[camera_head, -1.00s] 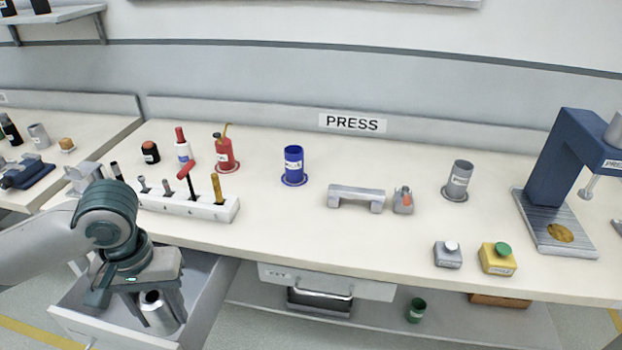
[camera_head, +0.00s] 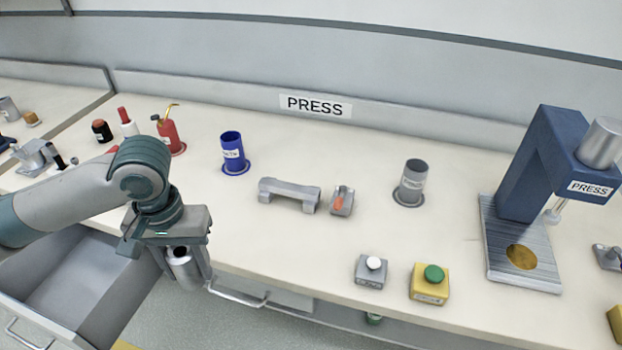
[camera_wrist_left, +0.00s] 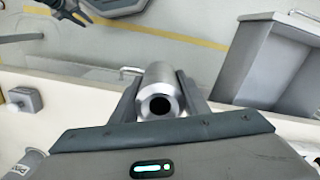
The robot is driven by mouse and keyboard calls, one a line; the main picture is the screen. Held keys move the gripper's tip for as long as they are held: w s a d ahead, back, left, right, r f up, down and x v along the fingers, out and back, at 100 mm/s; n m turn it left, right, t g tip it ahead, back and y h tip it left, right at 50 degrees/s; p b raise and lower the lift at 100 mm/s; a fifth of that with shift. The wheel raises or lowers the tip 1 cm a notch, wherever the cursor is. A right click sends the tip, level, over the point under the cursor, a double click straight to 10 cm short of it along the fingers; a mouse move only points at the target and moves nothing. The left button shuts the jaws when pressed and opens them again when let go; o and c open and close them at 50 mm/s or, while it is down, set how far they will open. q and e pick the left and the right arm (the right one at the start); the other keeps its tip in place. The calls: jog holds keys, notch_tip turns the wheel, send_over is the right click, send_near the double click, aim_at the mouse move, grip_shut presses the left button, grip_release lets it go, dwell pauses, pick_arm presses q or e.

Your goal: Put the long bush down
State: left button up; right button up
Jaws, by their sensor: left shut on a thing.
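The long bush (camera_head: 184,268) is a shiny metal cylinder with a bore through it. My left gripper (camera_head: 186,274) is shut on it and holds it at the bench's front edge, over the gap to the right of the open drawer. The left wrist view shows the bush (camera_wrist_left: 160,94) between the two fingers (camera_wrist_left: 160,100), its bored end facing the camera.
The open drawer (camera_head: 62,275) is at lower left. On the bench (camera_head: 330,240) stand a grey cradle (camera_head: 289,194), a blue cup (camera_head: 233,153), a grey cup (camera_head: 411,183), button boxes (camera_head: 429,285) and the blue press (camera_head: 540,165). Bare bench lies in front of the cradle.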

pick_arm(q)
jog(key=shift+a, duration=0.1)
pick_arm(e)
jog(key=shift+s+a, duration=0.2)
jog(key=shift+a, duration=0.1)
